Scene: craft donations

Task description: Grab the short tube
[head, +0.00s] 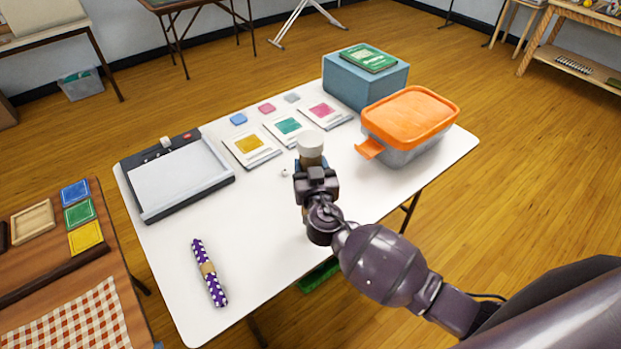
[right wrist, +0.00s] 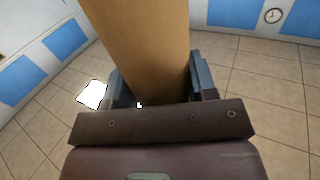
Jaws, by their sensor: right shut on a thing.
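The short tube (head: 311,144) is brown cardboard with a white cap at its top. My right gripper (head: 314,168) is shut on it in the head view, and the tube stands roughly upright above the white table (head: 275,231). In the right wrist view the brown tube (right wrist: 140,45) fills the space between the two fingers of my right gripper (right wrist: 155,88). The tube's lower part is hidden behind the gripper in the head view. My left gripper is in neither view.
An orange-lidded box (head: 411,116) and a blue box (head: 362,84) with a green book (head: 367,58) stand to the right and behind. A paper trimmer (head: 177,178), sample cards (head: 288,127) and a purple dotted roll (head: 203,257) lie on the table. The front middle is clear.

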